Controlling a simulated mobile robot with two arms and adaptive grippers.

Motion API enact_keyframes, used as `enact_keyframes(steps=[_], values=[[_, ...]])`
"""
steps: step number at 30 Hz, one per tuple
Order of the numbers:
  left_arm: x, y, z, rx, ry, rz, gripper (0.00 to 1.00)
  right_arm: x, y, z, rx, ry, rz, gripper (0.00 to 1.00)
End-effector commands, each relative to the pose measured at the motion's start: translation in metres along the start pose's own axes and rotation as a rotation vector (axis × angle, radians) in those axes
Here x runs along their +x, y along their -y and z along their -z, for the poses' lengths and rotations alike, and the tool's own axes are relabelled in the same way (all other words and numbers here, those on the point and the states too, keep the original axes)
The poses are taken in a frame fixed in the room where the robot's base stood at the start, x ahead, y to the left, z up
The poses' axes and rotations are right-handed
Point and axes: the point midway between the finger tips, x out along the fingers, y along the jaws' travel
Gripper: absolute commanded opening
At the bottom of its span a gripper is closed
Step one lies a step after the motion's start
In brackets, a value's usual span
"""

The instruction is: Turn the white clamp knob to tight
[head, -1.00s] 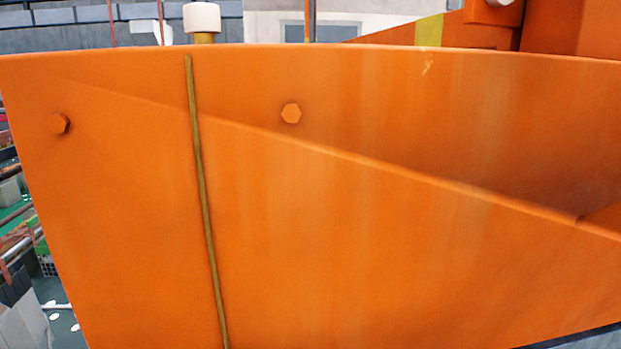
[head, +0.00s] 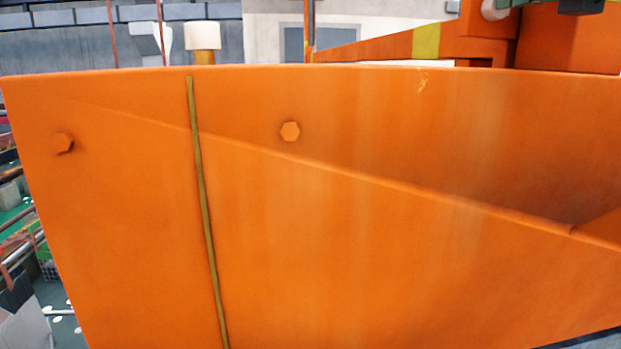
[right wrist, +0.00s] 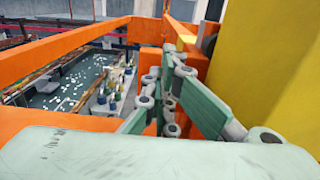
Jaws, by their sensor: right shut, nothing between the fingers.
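A white cylindrical knob (head: 203,36) on a short brass-coloured stem stands upright behind the top edge of the large orange panel in the head view. A second white rounded part (head: 495,9) shows at the top right, cut by the picture edge; I cannot tell which one is the clamp knob. My right gripper (right wrist: 173,62) is shut and empty in the right wrist view, its pale green links pointing away between an orange post and a yellow surface. No white knob shows clearly at its fingertips. My left gripper is in no view.
The orange panel (head: 330,260) with hexagonal bolts fills most of the head view. In the right wrist view, a yellow surface (right wrist: 265,70) stands close on the right.

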Motion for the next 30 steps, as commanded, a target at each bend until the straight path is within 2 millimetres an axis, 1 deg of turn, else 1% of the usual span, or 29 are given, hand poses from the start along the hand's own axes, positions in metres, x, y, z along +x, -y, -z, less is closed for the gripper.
enact_keyframes(steps=[30], values=[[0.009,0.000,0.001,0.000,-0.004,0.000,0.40,0.003,0.004,0.015,0.000,-0.010,0.001,0.00]])
